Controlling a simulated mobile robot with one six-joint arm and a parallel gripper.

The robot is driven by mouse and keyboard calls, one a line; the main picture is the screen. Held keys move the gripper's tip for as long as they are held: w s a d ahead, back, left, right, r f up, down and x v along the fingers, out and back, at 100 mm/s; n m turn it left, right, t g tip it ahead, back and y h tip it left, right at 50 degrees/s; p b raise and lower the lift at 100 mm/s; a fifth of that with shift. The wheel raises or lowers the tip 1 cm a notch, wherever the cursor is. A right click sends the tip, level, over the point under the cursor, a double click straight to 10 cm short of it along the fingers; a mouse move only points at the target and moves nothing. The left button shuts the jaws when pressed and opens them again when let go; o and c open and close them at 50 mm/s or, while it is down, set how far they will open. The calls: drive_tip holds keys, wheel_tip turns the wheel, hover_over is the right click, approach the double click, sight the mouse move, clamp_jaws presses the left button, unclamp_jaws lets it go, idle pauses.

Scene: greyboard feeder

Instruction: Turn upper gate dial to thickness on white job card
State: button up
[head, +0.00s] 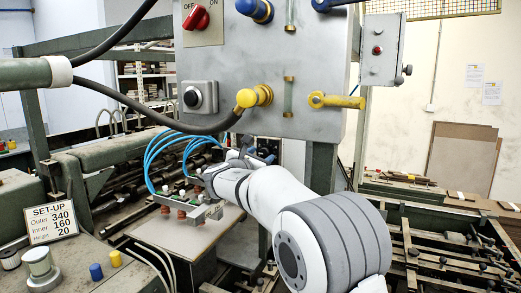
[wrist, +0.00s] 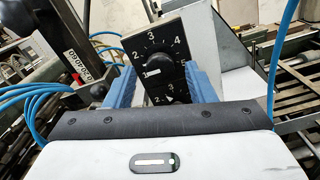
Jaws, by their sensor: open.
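In the wrist view, the upper gate dial (wrist: 155,67) is a black knob on a black plate with white numbers; 2, 3 and 4 are readable around it. A white mark shows on the knob's lower left. A second dial plate (wrist: 166,99) sits just below, its lower part hidden by my gripper body. My gripper (wrist: 160,72) is open, its blue fingers on either side of the plates, with nothing held. I cannot tell how far they are from the knob.
A grey control panel (head: 265,70) with red, blue and yellow handles stands above my arm. Blue hoses (head: 165,150) and suction cups lie near my gripper. A knobbed lever (wrist: 98,91) and a numbered strip (wrist: 77,64) stand at left in the wrist view. White sheets (head: 474,77) hang on the back wall.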

sight(265, 152)
drive_tip(key=shift+p+x, duration=0.4)
drive_tip(key=shift+x, duration=1)
drive_tip(key=shift+c, duration=0.4)
drive_tip(key=c, duration=0.9)
